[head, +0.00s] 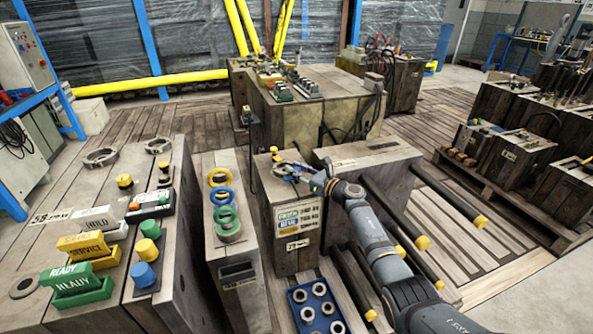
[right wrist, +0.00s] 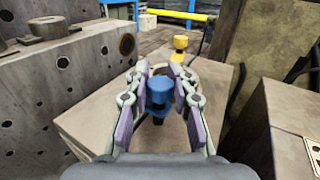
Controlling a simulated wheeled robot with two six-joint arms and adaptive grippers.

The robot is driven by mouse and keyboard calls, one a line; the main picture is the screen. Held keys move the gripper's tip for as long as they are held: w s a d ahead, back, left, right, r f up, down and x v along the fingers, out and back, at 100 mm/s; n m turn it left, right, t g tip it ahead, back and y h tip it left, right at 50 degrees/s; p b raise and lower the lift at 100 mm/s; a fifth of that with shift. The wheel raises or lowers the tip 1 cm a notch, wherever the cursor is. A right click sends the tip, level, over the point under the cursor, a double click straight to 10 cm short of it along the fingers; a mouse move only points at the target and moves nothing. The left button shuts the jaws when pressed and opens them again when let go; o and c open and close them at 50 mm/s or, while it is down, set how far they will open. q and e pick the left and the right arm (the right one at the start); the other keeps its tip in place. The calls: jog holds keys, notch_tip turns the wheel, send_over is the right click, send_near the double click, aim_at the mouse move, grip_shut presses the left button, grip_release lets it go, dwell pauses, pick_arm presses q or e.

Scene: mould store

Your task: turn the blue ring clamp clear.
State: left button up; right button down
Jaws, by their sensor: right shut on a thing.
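The blue ring clamp (right wrist: 158,92) shows in the right wrist view as a blue knob with a wider collar below it, upright on top of a wooden-brown block (right wrist: 100,118). My right gripper (right wrist: 160,74) has a finger on each side of the knob and is shut on it. In the head view my right gripper (head: 291,172) is over the block with the printed labels (head: 283,238), and it mostly hides the clamp there. My left gripper is in neither view.
A yellow clamp (right wrist: 180,43) stands just beyond the blue one on the block. Left of the block, a narrow block (head: 233,258) carries yellow, blue and green rings. A blue tray of rings (head: 314,289) lies in front. Yellow-tipped rods (head: 405,222) stick out at the right.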

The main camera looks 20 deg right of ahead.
jog(key=shift+d+f, duration=0.1)
jog(key=shift+f, duration=0.05)
dwell(0.6)
jog(key=c, duration=1.1)
grip_release()
jog(key=shift+s, duration=0.1)
jog(key=v, duration=1.2)
